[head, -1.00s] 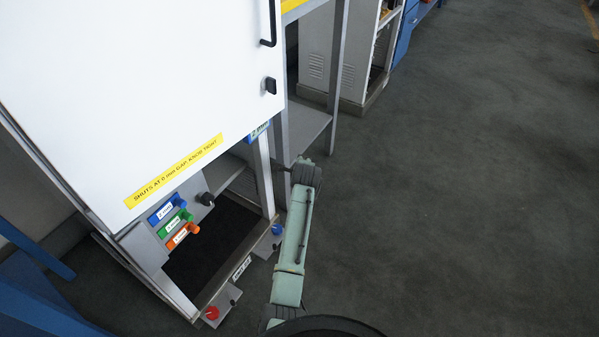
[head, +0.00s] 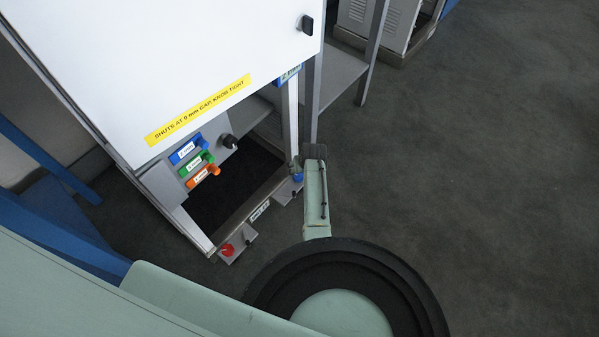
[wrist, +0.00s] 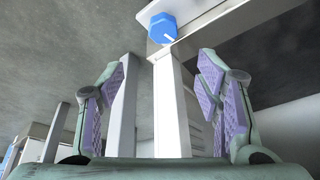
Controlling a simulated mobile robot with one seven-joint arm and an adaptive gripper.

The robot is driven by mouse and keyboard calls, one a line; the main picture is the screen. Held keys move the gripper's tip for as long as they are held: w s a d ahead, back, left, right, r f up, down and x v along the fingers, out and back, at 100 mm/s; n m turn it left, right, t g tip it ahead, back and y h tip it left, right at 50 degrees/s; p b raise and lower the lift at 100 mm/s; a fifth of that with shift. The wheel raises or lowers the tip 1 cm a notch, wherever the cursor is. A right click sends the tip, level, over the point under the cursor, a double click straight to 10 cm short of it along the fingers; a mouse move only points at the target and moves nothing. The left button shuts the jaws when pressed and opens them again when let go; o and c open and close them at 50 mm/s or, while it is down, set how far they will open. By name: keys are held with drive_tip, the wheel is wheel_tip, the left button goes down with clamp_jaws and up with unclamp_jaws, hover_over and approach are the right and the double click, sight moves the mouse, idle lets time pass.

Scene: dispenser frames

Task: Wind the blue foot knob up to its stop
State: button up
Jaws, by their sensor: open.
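The blue foot knob (head: 297,178) sits on a grey foot bracket at the right front corner of the dispenser frame. In the wrist view the blue knob (wrist: 161,29) is faceted, with a white line on its face. My gripper (wrist: 160,64) is open, its purple-padded fingers spread wide to left and right. The knob lies beyond the fingertips, roughly centred between them, with nothing held. In the head view my gripper is small beside the knob and mostly hidden by my wrist, so contact cannot be told there.
A red knob (head: 227,249) sits on the other front foot. Blue, green and orange labelled handles (head: 196,160) and a black knob (head: 229,141) are above the dark bay. The white door (head: 160,60) has a yellow label (head: 198,109). Floor to the right is clear.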

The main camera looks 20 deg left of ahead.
sight(298, 175)
drive_tip(key=shift+n, duration=0.6)
drive_tip(key=b+x, duration=0.3)
drive_tip(key=b, duration=0.1)
drive_tip(key=b+x, duration=0.4)
drive_tip(key=s+b+x, duration=0.1)
drive_tip(key=b+x, duration=0.3)
drive_tip(key=shift+f+b, duration=0.35)
drive_tip(key=shift+f, duration=0.1)
drive_tip(key=c, duration=1.2)
drive_tip(key=shift+o, duration=0.2)
drive_tip(key=shift+n, duration=0.4)
